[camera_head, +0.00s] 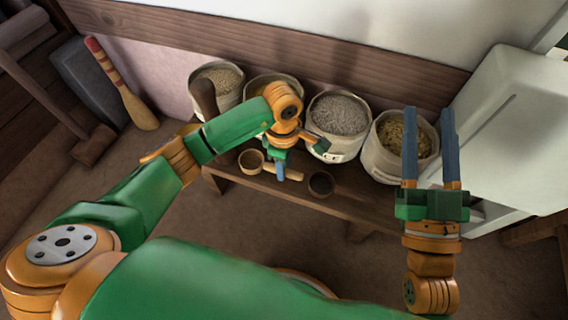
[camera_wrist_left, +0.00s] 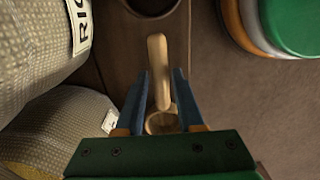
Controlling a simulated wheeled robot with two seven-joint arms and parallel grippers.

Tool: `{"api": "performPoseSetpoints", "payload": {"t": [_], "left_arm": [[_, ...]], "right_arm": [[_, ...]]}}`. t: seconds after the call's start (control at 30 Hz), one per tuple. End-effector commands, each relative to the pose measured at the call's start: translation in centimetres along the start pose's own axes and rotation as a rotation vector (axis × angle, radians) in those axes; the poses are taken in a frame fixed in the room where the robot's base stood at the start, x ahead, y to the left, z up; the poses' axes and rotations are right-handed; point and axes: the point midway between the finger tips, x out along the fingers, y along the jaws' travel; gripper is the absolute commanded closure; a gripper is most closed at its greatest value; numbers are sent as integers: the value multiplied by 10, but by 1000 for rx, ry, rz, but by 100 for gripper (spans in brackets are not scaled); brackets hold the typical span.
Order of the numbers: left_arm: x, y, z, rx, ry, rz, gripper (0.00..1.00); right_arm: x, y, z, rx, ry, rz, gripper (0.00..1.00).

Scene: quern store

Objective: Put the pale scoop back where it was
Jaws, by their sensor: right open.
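The pale scoop (camera_head: 251,161) lies at the front of the low wooden bench, its round bowl to the left and its handle to the right. My left gripper (camera_head: 280,178) is over its handle and hides part of it in the head view. In the left wrist view, the scoop (camera_wrist_left: 157,60) runs between the fingers of my left gripper (camera_wrist_left: 162,73), with a gap visible beside the handle, so the jaws look open. Whether a finger touches it is unclear. My right gripper (camera_head: 430,112) is open and empty, in front of the rightmost sack.
A dark round cup or scoop (camera_head: 321,184) sits right of the pale scoop on the bench (camera_head: 340,203). Several filled sacks (camera_head: 340,115) stand behind. A white cabinet (camera_head: 510,125) is at right. A red-striped paddle (camera_head: 138,110) and a mallet (camera_head: 93,145) are at left.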

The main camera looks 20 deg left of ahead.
Motion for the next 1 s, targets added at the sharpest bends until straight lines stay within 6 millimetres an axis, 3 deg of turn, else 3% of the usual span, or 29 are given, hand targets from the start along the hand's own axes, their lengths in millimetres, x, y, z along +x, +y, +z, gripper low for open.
{"api": "performPoseSetpoints", "payload": {"t": [0.33,0.47,0.77,1.0], "left_arm": [[0,0,0,0,0,0,44],[-4,0,0,0,0,0,44],[-33,0,0,0,0,1,44],[-62,1,0,-1,0,2,44]], "right_arm": [[1,1,-1,-3,1,0,50],[1,2,11,-3,-67,5,50],[-25,11,88,4,-505,28,50],[-83,16,144,18,-922,47,50]]}}
